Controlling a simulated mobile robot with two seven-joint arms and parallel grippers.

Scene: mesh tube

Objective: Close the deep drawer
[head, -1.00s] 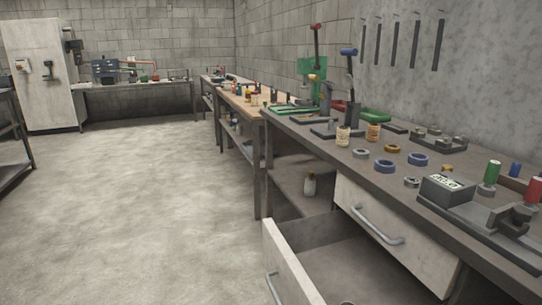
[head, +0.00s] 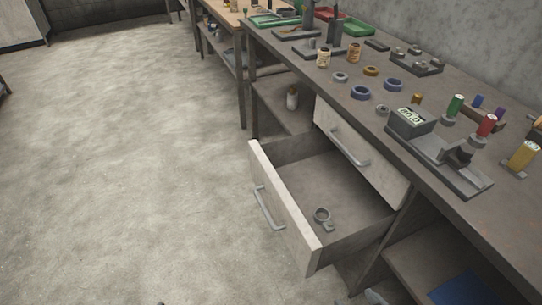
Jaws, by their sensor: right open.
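The deep drawer (head: 283,206) is the lower drawer under the workbench. It is pulled far out towards the open floor. Its pale front carries a curved metal handle (head: 266,208). A small grey ring-shaped metal part (head: 322,217) lies on the drawer's floor. My right gripper (head: 361,299) only just shows at the bottom edge, below and to the right of the drawer front. Its fingertips are apart, hold nothing I can see and do not touch the drawer; most of it is cut off. My left gripper cannot be made out.
The upper drawer (head: 360,160) sits above the open one and looks shut. The workbench top (head: 330,98) carries tape rolls, spools and a grey scale-like device (head: 410,122). A lower shelf with a blue item (head: 465,288) is at right. The floor (head: 130,160) at left is clear.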

